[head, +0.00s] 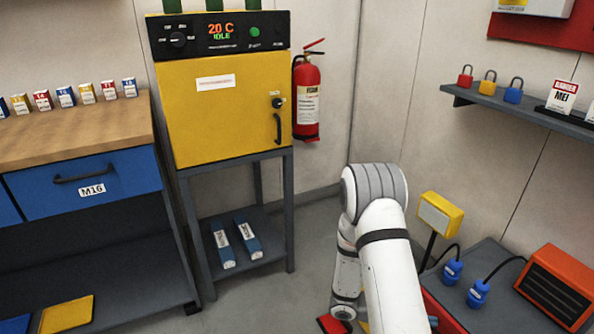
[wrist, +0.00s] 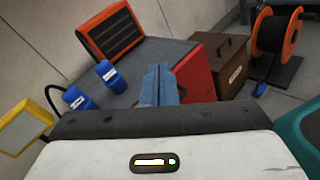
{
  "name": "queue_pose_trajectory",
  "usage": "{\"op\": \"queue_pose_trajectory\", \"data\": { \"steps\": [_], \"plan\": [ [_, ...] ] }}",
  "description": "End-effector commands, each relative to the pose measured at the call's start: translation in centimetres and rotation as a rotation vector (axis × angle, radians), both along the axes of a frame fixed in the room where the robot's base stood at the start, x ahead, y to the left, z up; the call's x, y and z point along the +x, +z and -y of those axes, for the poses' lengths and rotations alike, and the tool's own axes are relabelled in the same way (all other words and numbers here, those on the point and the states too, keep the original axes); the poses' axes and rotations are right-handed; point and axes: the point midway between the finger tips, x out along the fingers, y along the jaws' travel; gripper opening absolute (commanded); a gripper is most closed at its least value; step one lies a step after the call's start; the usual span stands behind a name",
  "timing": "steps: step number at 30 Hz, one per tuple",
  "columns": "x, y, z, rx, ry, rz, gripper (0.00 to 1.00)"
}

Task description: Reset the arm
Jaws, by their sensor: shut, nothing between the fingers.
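My white arm (head: 390,260) reaches up from the bottom of the head view and bends at a grey joint. My gripper (wrist: 159,85) shows in the wrist view, its blue-grey fingers together with nothing between them. The fingers point toward a grey bench top (wrist: 160,55) and a red box (wrist: 195,75); I cannot tell how far off these are. The gripper is not clearly visible in the head view, where the arm hides part of the floor and bench.
A grey bench (head: 485,310) holds an orange unit (head: 558,285) and two blue plugs (head: 453,270) close to my arm. A yellow lamp (head: 440,214) stands beside it. A yellow oven (head: 225,110) and workbench (head: 85,140) are left. A brown box (wrist: 225,65) and cable reel (wrist: 276,35) show beyond.

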Motion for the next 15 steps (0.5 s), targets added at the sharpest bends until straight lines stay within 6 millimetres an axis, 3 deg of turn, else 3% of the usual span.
{"op": "queue_pose_trajectory", "data": {
  "steps": [1,3,15],
  "plan": [
    [-0.5,4.0,-0.2,0.032,-0.053,0.047,0.0],
    [-1.3,7.2,-0.6,0.081,-0.123,0.102,0.0],
    [-6.3,23.3,-5.1,0.435,-0.458,0.455,0.0]
  ]
}}
